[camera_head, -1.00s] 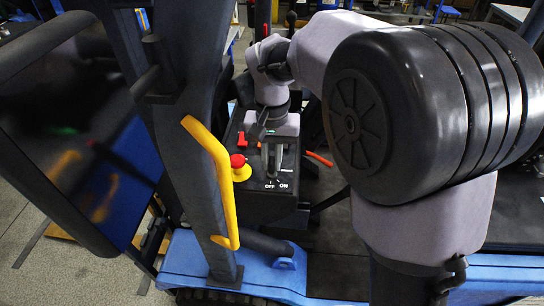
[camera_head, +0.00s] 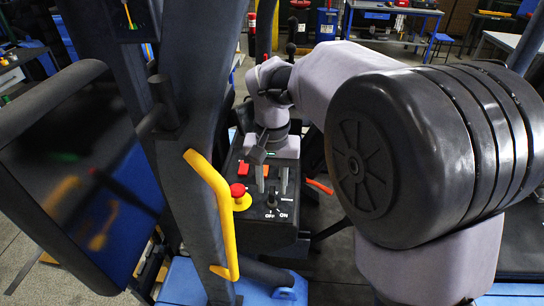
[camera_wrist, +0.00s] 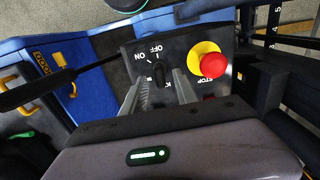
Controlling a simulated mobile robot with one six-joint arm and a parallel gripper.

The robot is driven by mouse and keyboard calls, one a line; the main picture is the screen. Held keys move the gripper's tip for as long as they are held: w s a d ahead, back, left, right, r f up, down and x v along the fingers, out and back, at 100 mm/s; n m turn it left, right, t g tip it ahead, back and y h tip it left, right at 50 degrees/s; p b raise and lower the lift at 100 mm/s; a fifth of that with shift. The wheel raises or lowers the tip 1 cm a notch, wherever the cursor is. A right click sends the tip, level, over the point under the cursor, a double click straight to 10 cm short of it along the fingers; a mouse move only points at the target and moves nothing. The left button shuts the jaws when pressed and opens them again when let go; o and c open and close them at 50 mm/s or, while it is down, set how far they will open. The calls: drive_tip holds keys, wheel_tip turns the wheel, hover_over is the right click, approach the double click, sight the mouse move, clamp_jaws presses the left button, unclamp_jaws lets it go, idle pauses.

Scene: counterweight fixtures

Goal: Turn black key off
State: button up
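The black key (camera_head: 271,199) is a small dark switch on the black control panel (camera_head: 262,240), with white OFF and ON labels in front of it. In the wrist view the key (camera_wrist: 158,74) stands between and just beyond the fingertips, its bar running roughly up and down, with OFF above it and ON to its upper left. My gripper (camera_head: 271,187) is open and empty, its two fingers apart behind and above the key. In the wrist view my gripper (camera_wrist: 163,85) shows a clear gap between the fingers. I cannot see contact with the key.
A red stop button (camera_head: 238,190) on a yellow base sits just left of the key; it also shows in the wrist view (camera_wrist: 213,65). A small red switch (camera_head: 243,168) lies behind it. A yellow handle (camera_head: 218,210) on a dark post stands at the left.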

sight(272, 190)
wheel_tip(272, 190, up, 15)
drive_tip(key=p, duration=0.5)
drive_tip(key=shift+r, duration=0.15)
drive_tip(key=shift+s, duration=0.1)
drive_tip(key=s+d+f+m+t+y+b, duration=0.1)
drive_tip(key=s+d+f+t+b, duration=0.2)
drive_tip(key=s+f+b, duration=0.5)
drive_tip(key=s+d+f+m+t+y+b, duration=0.1)
drive_tip(key=s+d+f+t+b, duration=0.1)
drive_tip(key=s+f+b, duration=0.7)
drive_tip(key=s+d+f, duration=0.1)
drive_tip(key=s+f, duration=0.2)
drive_tip(key=shift+s+f+t, duration=0.25)
drive_tip(key=shift+s+t, duration=0.15)
